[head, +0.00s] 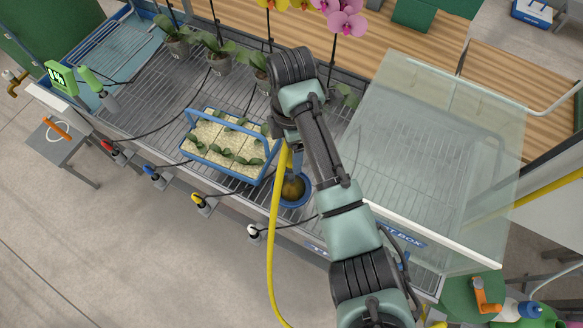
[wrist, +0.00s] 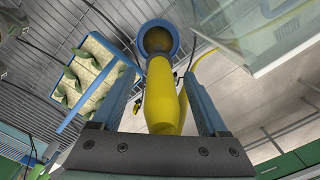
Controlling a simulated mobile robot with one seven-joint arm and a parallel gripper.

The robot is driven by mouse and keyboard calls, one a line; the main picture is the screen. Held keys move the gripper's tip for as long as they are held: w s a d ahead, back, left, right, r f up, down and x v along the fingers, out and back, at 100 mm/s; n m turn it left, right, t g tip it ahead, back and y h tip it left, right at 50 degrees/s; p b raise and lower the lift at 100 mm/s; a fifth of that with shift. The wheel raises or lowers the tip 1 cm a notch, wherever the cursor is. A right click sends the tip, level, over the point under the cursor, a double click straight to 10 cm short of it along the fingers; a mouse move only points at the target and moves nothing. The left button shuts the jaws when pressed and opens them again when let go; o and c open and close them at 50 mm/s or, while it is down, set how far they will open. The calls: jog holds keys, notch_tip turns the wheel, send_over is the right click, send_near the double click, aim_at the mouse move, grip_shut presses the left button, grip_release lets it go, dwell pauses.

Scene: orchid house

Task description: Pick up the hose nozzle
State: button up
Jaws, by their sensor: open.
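The yellow hose nozzle (wrist: 160,95) is in the middle of the wrist view, between the two blue fingers of my gripper (wrist: 158,80). Gaps show on both sides of it, so the fingers look open around or above it and not closed on it. A round blue-rimmed piece with a brownish middle (wrist: 158,38) lies at its far end; it also shows in the head view (head: 293,188). I cannot tell whether it is part of the nozzle. In the head view my arm hides most of the gripper and nozzle. A yellow hose (head: 272,245) hangs over the bench's front edge.
A blue-handled carrier of seedlings (head: 223,148) stands close left on the slatted bench (head: 135,118). A clear box (head: 430,150) is to the right. Potted orchids (head: 218,55) stand behind. Small coloured-tipped tools (head: 200,203) line the front edge.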

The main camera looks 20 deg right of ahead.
jog(key=shift+f, duration=0.5)
jog(key=shift+c, duration=0.2)
grip_shut()
jog(key=shift+r, duration=0.1)
